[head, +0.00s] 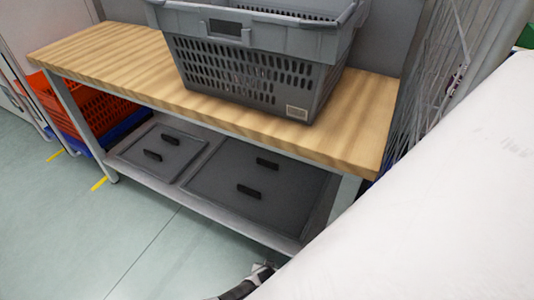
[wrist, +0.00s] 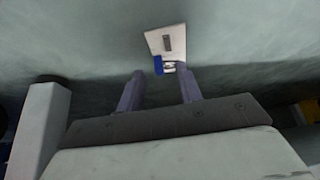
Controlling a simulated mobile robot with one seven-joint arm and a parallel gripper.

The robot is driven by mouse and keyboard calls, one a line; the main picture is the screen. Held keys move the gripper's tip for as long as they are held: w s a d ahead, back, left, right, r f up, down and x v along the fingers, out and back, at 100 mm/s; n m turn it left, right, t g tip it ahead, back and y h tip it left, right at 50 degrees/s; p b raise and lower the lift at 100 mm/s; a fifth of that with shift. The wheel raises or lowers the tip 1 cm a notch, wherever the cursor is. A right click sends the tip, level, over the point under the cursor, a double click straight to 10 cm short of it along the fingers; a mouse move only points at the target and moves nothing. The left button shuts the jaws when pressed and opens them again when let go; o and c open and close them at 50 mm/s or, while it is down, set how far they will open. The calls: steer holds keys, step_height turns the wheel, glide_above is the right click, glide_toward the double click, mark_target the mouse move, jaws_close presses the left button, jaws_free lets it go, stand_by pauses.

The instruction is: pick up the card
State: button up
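A small white card (wrist: 166,41) with a grey mark and a blue patch shows at the top middle of the wrist view. It appears to lie on the grey-green surface. My gripper (wrist: 160,72) is open, with two purple-grey fingers spread apart and pointing toward the card. The card's near end shows in line with the gap between the fingertips. I see no finger touching it, and the height of the fingertips above it cannot be told. The card is not visible in the head view.
A wooden bench (head: 120,62) holds a grey plastic basket (head: 247,75). Its lower shelf carries dark grey lidded boxes (head: 225,185). Open floor (head: 60,230) lies at the left front. A wire mesh side (head: 430,90) stands right.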

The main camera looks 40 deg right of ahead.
steer(key=shift+w+d+f, duration=0.1)
steer(key=shift+d+f, duration=0.05)
steer(key=shift+f, duration=0.25)
steer(key=shift+c, duration=0.5)
jaws_close()
steer(key=shift+r, duration=0.15)
